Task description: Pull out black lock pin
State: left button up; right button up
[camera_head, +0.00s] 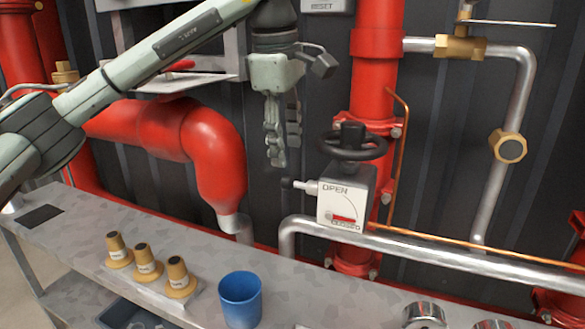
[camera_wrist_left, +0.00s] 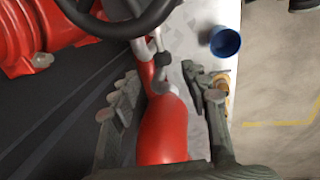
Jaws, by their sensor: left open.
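The lock pin (camera_head: 287,183) has a black knob on a silver shaft. In the head view it sticks out to the left from the white valve box (camera_head: 342,200), which is marked OPEN and CLOSED, below the black handwheel (camera_head: 352,145). My left gripper (camera_head: 281,145) hangs with fingers down, above and slightly left of the knob, apart from it and empty. My right gripper is not in view.
Red pipes (camera_head: 215,150) stand left of and behind the valve, and a silver pipe (camera_head: 430,250) runs below the box. The grey bench (camera_head: 75,225) holds several brass nozzles (camera_head: 145,262) and a blue cup (camera_head: 240,298). A grey shelf frame (camera_head: 225,60) is behind my arm.

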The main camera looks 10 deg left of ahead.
aim_at(289, 177)
pick_arm(q)
jog(key=f, duration=0.4)
jog(key=w+f, duration=0.1)
jog(key=f, duration=0.1)
jog(key=shift+d+f, duration=0.15)
jog(key=shift+f, duration=0.2)
grip_shut()
